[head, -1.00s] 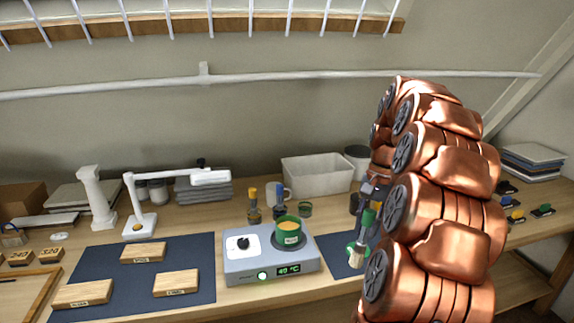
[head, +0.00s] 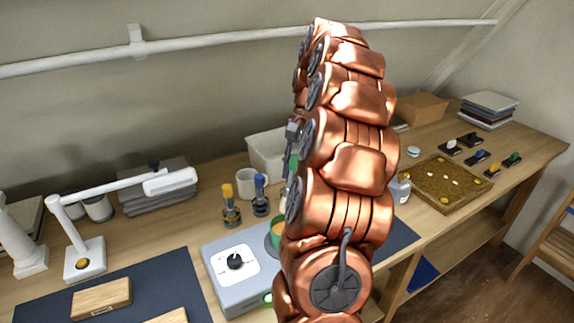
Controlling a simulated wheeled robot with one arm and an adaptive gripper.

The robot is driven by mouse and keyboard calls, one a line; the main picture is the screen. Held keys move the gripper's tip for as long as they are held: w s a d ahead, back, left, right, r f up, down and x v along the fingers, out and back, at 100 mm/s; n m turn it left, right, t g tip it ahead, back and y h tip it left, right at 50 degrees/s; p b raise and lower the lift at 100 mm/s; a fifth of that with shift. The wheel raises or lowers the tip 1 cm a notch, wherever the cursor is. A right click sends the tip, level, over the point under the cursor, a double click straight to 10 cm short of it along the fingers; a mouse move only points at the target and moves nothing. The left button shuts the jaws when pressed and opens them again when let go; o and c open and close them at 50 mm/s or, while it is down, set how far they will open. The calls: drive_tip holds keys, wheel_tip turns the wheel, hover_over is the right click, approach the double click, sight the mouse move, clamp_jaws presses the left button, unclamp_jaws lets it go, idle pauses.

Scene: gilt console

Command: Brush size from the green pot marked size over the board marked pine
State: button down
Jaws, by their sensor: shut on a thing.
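My gripper (head: 292,135) is mostly hidden behind my copper-coloured arm. It is shut on a brush, whose green handle (head: 292,165) shows as a sliver at the arm's left edge. The bristles are hidden. The green pot (head: 276,236) sits on the round plate of the grey heater (head: 226,292), below the brush. The arm covers most of the pot, and its label cannot be seen. One wooden board (head: 101,298) lies on the dark mat at the lower left. Part of another board (head: 170,317) shows at the bottom edge. I cannot read which is marked pine.
A white lamp (head: 85,258) stands left, over the bench. A white bin (head: 268,152) is behind my arm. A shallow tray (head: 446,186) lies right.

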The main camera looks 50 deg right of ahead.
drive_tip(key=shift+f+b, duration=0.75)
drive_tip(key=shift+f, duration=2.1)
drive_tip(key=shift+f+b, duration=0.55)
drive_tip(key=shift+f, duration=0.15)
idle(0.8)
drive_tip(key=shift+r, duration=0.1)
drive_tip(key=shift+r+p, duration=0.95)
drive_tip(key=shift+r, duration=2.5)
